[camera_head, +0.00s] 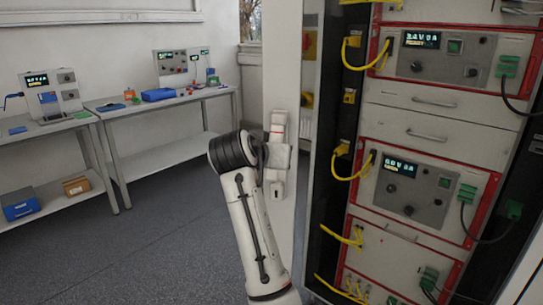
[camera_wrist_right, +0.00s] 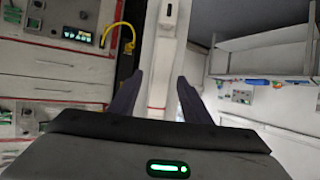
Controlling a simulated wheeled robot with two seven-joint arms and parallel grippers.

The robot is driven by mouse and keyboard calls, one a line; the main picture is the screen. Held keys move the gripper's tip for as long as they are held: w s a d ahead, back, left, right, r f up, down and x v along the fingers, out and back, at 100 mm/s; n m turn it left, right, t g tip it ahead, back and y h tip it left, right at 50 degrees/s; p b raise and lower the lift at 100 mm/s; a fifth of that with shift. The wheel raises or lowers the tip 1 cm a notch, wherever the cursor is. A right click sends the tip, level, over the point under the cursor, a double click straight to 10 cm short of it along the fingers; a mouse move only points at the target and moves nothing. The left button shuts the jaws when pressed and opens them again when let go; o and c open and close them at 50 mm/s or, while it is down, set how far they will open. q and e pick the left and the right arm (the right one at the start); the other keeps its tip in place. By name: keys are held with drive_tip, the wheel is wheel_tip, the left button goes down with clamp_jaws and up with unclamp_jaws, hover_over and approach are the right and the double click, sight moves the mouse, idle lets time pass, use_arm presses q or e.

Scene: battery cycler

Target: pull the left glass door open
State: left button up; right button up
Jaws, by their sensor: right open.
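The cabinet's left side shows a tall white panel (camera_head: 283,70) with a narrow strip of glass (camera_head: 312,75) beside it, seen nearly edge-on. A pale block with a dark mark (camera_head: 278,188) is on the white panel; a similar block shows at the top of the right wrist view (camera_wrist_right: 169,14). My right arm reaches up to the panel in the head view, its gripper largely hidden. In the right wrist view my right gripper (camera_wrist_right: 159,80) is open, its dark fingers on either side of the white panel strip. Contact cannot be told. My left gripper is out of view.
The cabinet holds stacked grey units (camera_head: 415,190) with red frames and yellow cables (camera_head: 345,175) along their left side. Two benches (camera_head: 165,105) with instruments stand along the left wall. Grey floor (camera_head: 150,240) lies clear between the benches and my arm.

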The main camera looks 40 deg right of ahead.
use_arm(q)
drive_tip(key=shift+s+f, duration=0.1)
use_arm(e)
drive_tip(key=shift+f, duration=0.15)
drive_tip(key=shift+a, duration=0.2)
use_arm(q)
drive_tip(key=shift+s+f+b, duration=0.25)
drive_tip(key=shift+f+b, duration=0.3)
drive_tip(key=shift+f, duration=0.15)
use_arm(e)
drive_tip(key=v, duration=0.7)
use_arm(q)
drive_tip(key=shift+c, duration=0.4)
use_arm(e)
drive_tip(key=shift+s, duration=0.15)
drive_tip(key=shift+c, duration=0.5)
